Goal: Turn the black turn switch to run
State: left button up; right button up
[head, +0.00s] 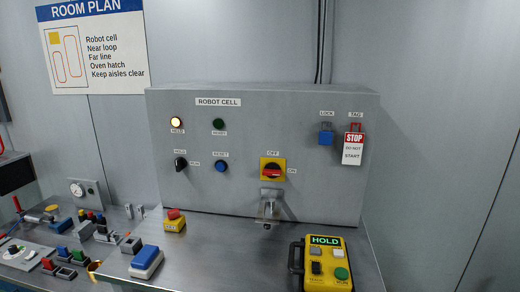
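The black turn switch (181,164) is on the left of the grey robot cell panel (320,190) in the head view. A small label, apparently HOLD, is above it, and another, apparently RUN, is to its right. The knob looks roughly upright; its exact pointing is too small to tell. Above it a lamp (176,122) glows warm white, and the green lamp (218,123) beside that looks dark. Neither of my grippers is in view, and nothing touches the switch.
Right of the switch are a blue button (221,166) and a red-yellow rotary switch (272,170). A blue lock (326,137) and a STOP tag (353,147) hang farther right. A yellow pendant (340,281) showing HOLD and an emergency stop (174,220) sit on the bench (215,255).

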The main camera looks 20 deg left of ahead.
aim_at(180, 164)
jog(key=u, duration=1.3)
